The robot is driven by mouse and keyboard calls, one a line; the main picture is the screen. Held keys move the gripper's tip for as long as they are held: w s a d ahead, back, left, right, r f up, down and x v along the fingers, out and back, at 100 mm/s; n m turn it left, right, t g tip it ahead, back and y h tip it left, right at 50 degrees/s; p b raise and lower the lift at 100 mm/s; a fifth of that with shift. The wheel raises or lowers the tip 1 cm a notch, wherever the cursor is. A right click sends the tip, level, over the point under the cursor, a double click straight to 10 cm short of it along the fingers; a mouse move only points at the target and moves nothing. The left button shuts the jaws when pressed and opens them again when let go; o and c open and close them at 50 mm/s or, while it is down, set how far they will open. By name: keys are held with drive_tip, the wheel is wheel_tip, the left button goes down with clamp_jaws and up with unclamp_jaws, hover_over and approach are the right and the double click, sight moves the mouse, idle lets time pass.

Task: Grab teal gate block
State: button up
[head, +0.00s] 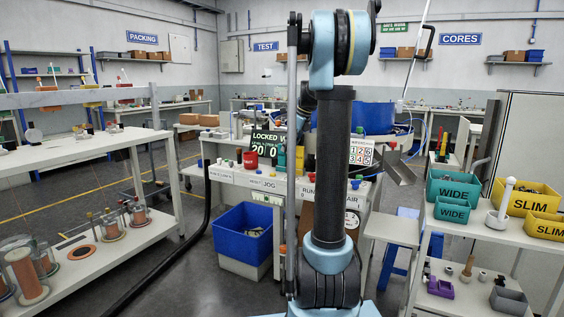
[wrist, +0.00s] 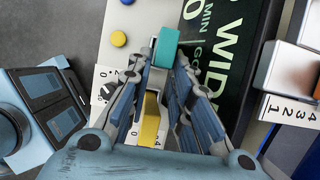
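The teal gate block (wrist: 165,48) shows in the wrist view as a small bright teal box at the upper middle, beside the edge of a dark sign. My gripper (wrist: 167,56) has its two fingers on either side of the block, with the tips close to its sides. I cannot tell whether the pads press on it or leave a small gap. In the head view a small teal piece (head: 281,158) stands beside the dark sign on the bench; it may be the same block. My arm hides much of that spot, and my gripper is not clear there.
The dark lettered sign (wrist: 228,60) lies close to the right finger. A yellow piece (wrist: 150,122) shows below, between the fingers. Yellow (wrist: 119,39) and blue (wrist: 127,2) buttons are at the upper left.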

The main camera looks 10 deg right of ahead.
drive_tip(key=w+a, duration=0.1)
drive_tip(key=w+a+f, duration=0.1)
drive_tip(key=shift+a+f, duration=0.1)
drive_tip(key=shift+a, duration=0.3)
clamp_jaws()
